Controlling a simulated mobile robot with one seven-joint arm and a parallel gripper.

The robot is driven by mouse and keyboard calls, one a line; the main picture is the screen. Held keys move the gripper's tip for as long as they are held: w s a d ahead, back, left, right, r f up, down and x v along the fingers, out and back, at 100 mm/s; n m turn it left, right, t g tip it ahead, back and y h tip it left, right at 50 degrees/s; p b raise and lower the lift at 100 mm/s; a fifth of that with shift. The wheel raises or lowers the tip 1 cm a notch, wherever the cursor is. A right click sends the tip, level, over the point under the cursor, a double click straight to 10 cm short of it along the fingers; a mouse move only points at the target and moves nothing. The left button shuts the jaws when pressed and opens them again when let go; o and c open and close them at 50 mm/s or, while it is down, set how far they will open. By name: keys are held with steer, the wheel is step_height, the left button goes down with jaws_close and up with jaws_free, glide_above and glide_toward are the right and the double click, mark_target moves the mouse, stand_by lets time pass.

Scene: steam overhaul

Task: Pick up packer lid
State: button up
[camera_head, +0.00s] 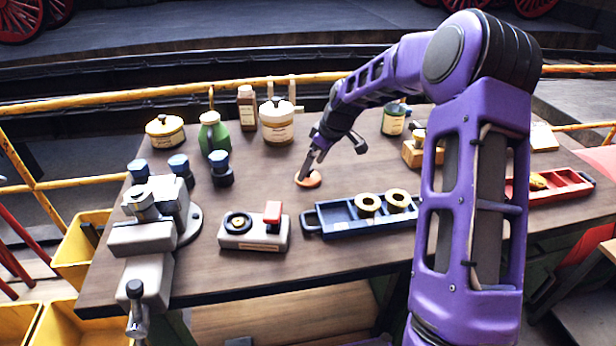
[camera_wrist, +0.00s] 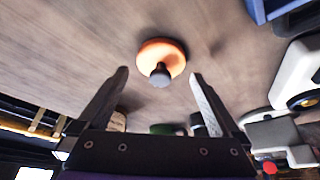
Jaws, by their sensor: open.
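The packer lid appears to be a small round orange disc (camera_head: 312,180) lying on the wooden table near its middle. In the wrist view the orange lid (camera_wrist: 163,56) shows a dark, grey-tipped knob standing at its centre. My gripper (camera_head: 309,172) is over the lid in the head view, pointing down, and partly covers it. In the wrist view the two fingers of my gripper (camera_wrist: 158,80) are spread apart, with the lid's knob between and just beyond their tips. Nothing is held. Whether a finger touches the lid cannot be told.
A blue tray (camera_head: 336,226) with two brass rings stands right of the lid. A grey block with a red part (camera_head: 254,243) is in front. A cream pot (camera_head: 278,138), a green bottle (camera_head: 213,132) and a vise (camera_head: 150,220) stand around. The wood around the lid is bare.

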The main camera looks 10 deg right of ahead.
steer(key=x, duration=0.3)
steer(key=shift+s, duration=0.1)
steer(key=c, duration=1)
steer(key=shift+r, duration=0.15)
